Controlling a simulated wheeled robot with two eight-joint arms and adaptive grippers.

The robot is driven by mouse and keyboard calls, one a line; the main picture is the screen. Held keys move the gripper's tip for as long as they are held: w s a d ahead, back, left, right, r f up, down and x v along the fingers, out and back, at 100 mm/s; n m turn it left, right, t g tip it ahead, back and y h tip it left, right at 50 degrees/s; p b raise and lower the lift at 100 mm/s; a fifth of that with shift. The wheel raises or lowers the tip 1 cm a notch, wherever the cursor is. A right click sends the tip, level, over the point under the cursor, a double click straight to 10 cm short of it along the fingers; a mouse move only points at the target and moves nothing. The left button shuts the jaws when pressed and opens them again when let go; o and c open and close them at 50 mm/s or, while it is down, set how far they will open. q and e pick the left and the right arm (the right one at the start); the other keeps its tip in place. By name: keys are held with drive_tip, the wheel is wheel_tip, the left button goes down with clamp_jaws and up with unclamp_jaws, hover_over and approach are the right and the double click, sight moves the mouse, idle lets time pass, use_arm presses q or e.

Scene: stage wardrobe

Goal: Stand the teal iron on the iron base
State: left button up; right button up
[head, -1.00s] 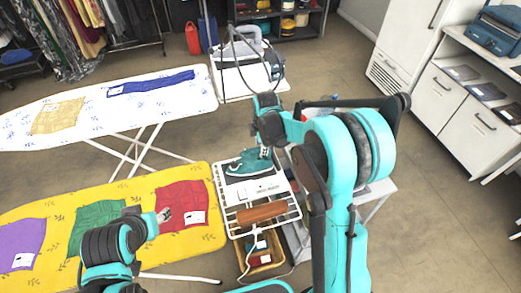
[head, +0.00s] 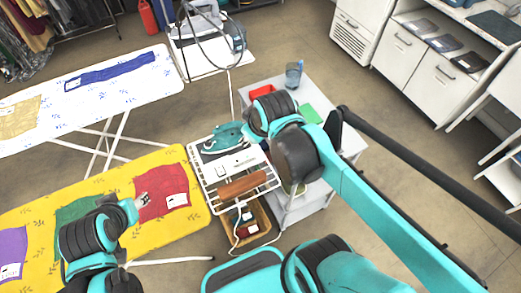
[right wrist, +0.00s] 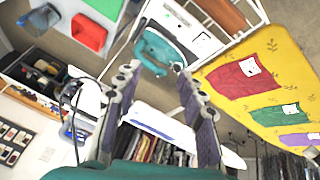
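The teal iron (head: 222,138) sits at the far end of the iron base (head: 237,164), over its dark plate, on a white wire rack. The right wrist view also shows the iron (right wrist: 156,50) beside the white panel of the iron base (right wrist: 206,42). My right gripper (right wrist: 155,72) is open, with its two fingers apart and the iron just beyond the fingertips. Whether a finger touches the iron is unclear; in the head view my right arm hides these fingers. My left gripper (head: 143,199) is small in view over the red cloth, away from the iron.
The rack (head: 262,186) also bears a brown wooden block (head: 243,185). A basket (head: 262,219) is below it. A grey side table (head: 335,136) with a red tray (head: 262,91) and a blue cup (head: 293,76) stands right. The yellow ironing board (head: 110,184) is left.

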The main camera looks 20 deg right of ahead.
drive_tip(key=s+f+m+t, duration=0.1)
drive_tip(key=s+m, duration=0.4)
drive_tip(key=s, duration=0.1)
drive_tip(key=shift+f, duration=0.25)
